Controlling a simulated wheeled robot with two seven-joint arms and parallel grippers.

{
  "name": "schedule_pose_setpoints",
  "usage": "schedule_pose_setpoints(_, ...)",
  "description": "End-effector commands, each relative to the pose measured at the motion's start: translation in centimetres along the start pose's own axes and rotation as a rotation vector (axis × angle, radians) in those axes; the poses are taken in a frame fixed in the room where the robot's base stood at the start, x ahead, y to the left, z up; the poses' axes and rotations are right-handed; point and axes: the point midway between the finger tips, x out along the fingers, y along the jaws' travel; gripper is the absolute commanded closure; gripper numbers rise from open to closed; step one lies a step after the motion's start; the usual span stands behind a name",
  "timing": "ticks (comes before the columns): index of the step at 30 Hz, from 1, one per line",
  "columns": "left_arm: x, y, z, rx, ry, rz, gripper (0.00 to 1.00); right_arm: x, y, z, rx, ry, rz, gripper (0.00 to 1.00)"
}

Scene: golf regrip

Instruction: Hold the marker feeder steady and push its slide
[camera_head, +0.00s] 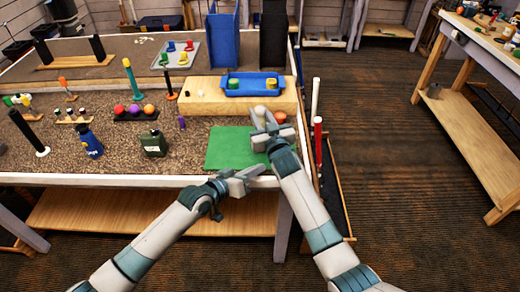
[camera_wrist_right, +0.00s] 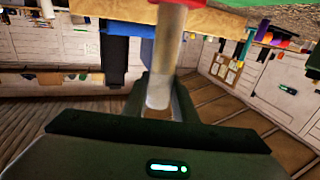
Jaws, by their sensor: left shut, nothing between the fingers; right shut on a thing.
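My right gripper (camera_head: 263,116) is over the right part of the table, at the back right corner of a green mat (camera_head: 230,150). It is shut on a pale cylinder (camera_wrist_right: 160,82) with a red band at its far end; I cannot tell for certain that this is the marker feeder. In the head view a whitish rounded end (camera_head: 260,110) shows at the fingers, and a reddish disc (camera_head: 281,117) sits just behind the gripper. The slide cannot be made out. My left gripper (camera_head: 262,168) is shut and empty near the table's front edge, below the mat.
A wooden block (camera_head: 205,104) with a blue tray (camera_head: 251,92) on it stands behind the mat. A green bottle (camera_head: 153,144), a blue bottle (camera_head: 89,143) and a purple piece (camera_head: 181,122) stand to the left. White and red poles (camera_head: 318,140) rise beside the table's right edge.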

Motion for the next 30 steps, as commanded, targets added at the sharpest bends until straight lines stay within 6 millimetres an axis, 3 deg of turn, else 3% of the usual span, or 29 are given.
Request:
schedule_pose_setpoints(11, 0.02, -0.01, 0.01, 0.0, 0.0, 0.0, 1.0, -0.01, 0.01, 0.08, 0.0, -0.001, 0.0, 1.0)
schedule_pose_setpoints(12, 0.02, -0.01, 0.01, 0.0, 0.0, 0.0, 1.0, -0.01, 0.0, 0.08, 0.0, -0.001, 0.0, 0.68)
schedule_pose_setpoints(14, 0.02, -0.01, 0.01, 0.0, 0.0, 0.0, 1.0, -0.01, 0.0, 0.07, 0.0, -0.001, 0.0, 0.53)
schedule_pose_setpoints(30, 0.02, 0.0, 0.0, 0.0, 0.0, 0.0, 1.0, -0.88, 0.01, 0.1, 0.0, -0.001, 0.0, 0.53)
